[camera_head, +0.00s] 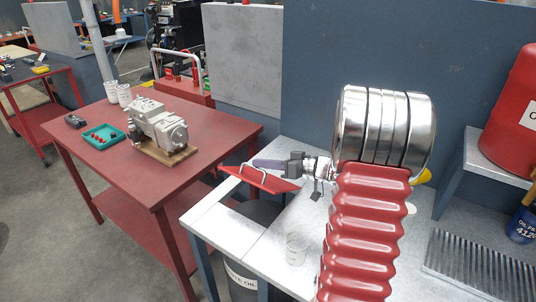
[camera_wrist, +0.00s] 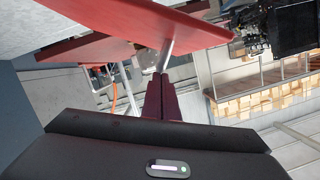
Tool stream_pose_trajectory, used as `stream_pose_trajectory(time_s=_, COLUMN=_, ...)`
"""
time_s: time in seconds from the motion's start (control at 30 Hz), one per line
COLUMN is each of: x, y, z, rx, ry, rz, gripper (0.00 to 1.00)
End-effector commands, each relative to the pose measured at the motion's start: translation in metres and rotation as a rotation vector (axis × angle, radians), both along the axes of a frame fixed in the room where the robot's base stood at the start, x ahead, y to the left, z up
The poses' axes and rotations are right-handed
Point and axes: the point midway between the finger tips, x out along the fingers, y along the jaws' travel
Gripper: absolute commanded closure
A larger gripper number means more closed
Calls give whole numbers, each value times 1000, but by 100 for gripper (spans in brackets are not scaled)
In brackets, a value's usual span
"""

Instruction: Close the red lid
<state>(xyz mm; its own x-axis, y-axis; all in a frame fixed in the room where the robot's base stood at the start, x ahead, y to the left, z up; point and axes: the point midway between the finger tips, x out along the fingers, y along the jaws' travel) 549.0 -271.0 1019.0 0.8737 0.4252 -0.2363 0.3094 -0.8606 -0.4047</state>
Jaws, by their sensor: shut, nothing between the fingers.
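The red lid (camera_head: 272,184) stands raised and tilted above the opening in the grey metal bench, with a thin metal handle (camera_head: 250,171) on it. My gripper (camera_head: 256,163) is shut and empty, its purple fingers just above and behind the lid in the head view, close to the handle. In the wrist view the shut fingers (camera_wrist: 162,80) point at a pale metal rod (camera_wrist: 167,55), which looks like the handle, below a red panel (camera_wrist: 130,22) that seems to be the lid. I cannot tell whether fingers and lid touch.
The grey bench (camera_head: 262,244) carries a clear beaker (camera_head: 296,248); a dark waste oil drum (camera_head: 241,282) stands under it. A red table (camera_head: 210,142) to the left holds an engine part (camera_head: 158,128) and a teal tray (camera_head: 104,137). A blue-grey partition (camera_head: 310,75) rises behind.

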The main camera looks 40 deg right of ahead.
Motion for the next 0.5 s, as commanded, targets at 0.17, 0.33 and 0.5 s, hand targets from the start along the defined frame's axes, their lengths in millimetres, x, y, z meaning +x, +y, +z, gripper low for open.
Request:
stream_pose_trajectory(time_s=0.17, x=-8, y=21, z=-21, rx=6, ry=4, rz=1, gripper=100)
stream_pose_trajectory(time_s=0.33, x=-15, y=40, z=-45, rx=6, ry=4, rz=0, gripper=100)
stream_pose_trajectory(time_s=0.5, x=-20, y=53, z=-69, rx=7, ry=3, rz=-1, gripper=100)
